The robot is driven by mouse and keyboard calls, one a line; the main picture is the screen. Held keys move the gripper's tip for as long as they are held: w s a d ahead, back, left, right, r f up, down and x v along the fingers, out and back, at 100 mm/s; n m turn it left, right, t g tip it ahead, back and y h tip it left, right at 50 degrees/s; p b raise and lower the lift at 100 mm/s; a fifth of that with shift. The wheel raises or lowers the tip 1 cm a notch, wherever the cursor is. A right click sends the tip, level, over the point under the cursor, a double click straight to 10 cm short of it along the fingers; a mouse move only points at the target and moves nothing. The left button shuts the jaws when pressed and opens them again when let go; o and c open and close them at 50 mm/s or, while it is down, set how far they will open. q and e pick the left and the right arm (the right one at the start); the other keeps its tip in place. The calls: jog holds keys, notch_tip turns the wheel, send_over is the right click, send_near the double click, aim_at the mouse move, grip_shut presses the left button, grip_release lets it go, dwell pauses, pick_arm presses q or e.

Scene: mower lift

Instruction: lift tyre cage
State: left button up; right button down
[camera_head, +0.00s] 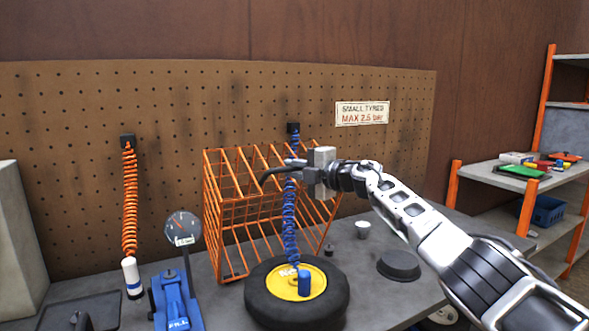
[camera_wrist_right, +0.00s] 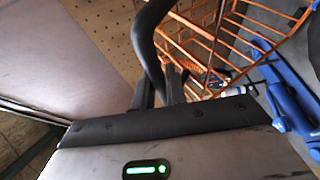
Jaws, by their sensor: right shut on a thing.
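The orange wire tyre cage (camera_head: 232,215) stands on the bench against the pegboard. A black tyre (camera_head: 262,303) with a yellow rim (camera_head: 275,284) lies flat in front of it. My right gripper (camera_head: 293,170) is at the upper front of the cage, shut on a dark curved handle (camera_head: 268,175). In the right wrist view the handle (camera_wrist_right: 150,48) runs down to the fingers (camera_wrist_right: 160,90), with cage bars (camera_wrist_right: 205,45) beyond. Whether the handle joins the cage is hidden. My left gripper is not in view.
A blue coiled hose (camera_head: 290,225) hangs down to the wheel. An orange coiled hose (camera_head: 130,200) hangs at left. A blue foot-pump-like gauge unit (camera_head: 175,300) stands left of the tyre. A black disc (camera_head: 399,265) and small cup (camera_head: 362,230) lie right.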

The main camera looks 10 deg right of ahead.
jog(key=shift+f, duration=0.1)
jog(key=c, duration=1.4)
grip_release()
jog(key=shift+c, duration=0.2)
jog(key=shift+s+d, duration=0.35)
jog(key=shift+d, duration=0.1)
jog(key=b+v, duration=0.2)
jog(key=v, duration=1.2)
jog(key=shift+s, duration=0.45)
jog(key=shift+d, duration=0.1)
jog(key=shift+c, duration=0.3)
